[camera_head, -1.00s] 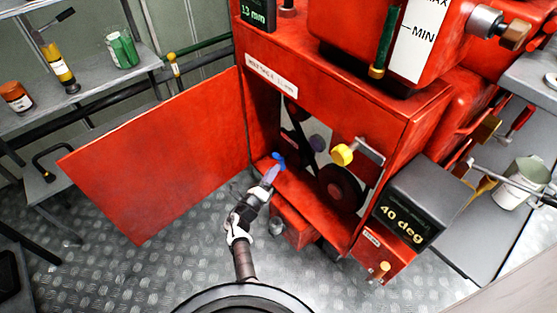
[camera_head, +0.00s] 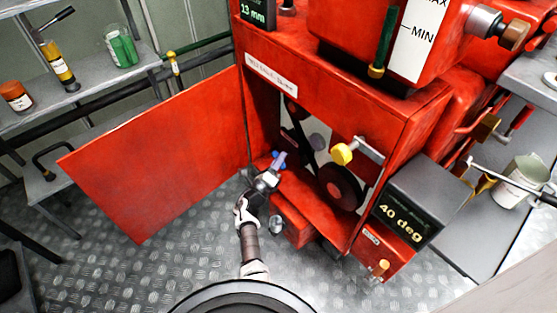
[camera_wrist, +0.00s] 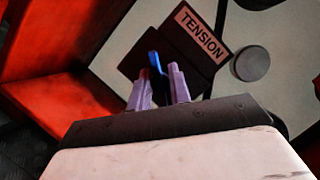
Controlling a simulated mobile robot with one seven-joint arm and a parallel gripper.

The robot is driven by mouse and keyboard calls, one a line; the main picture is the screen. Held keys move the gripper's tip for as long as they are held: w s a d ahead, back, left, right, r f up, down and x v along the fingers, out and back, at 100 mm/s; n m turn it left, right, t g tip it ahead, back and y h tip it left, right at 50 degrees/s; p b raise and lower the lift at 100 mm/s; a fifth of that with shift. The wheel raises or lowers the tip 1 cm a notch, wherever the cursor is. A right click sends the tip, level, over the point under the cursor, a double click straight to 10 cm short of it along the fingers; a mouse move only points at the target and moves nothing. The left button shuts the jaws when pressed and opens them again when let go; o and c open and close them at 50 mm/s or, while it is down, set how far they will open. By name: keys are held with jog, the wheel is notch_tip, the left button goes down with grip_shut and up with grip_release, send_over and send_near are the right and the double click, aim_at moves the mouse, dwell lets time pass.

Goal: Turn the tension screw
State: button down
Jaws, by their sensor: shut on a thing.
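The tension screw's blue handle (camera_wrist: 155,66) shows in the wrist view beside a dark block with a "TENSION" label (camera_wrist: 202,36). In the wrist view my gripper (camera_wrist: 160,80) has its two purple fingers on either side of the blue handle, shut on it. The fingers and the wrist hide the handle's lower part. In the head view the blue handle (camera_head: 277,154) is a small spot at the left inside edge of the red cabinet's opening, with my gripper (camera_head: 278,163) at it.
The red cabinet door (camera_head: 150,160) stands open to the left of my arm. A belt pulley (camera_head: 341,187) and a yellow knob (camera_head: 342,154) lie to the right. A display reads "13 mm" (camera_head: 256,14); another reads "40 deg" (camera_head: 403,217). Shelves (camera_head: 90,90) stand at the far left.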

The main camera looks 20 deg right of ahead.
jog(key=shift+f+b, duration=0.15)
jog(key=shift+b, duration=0.35)
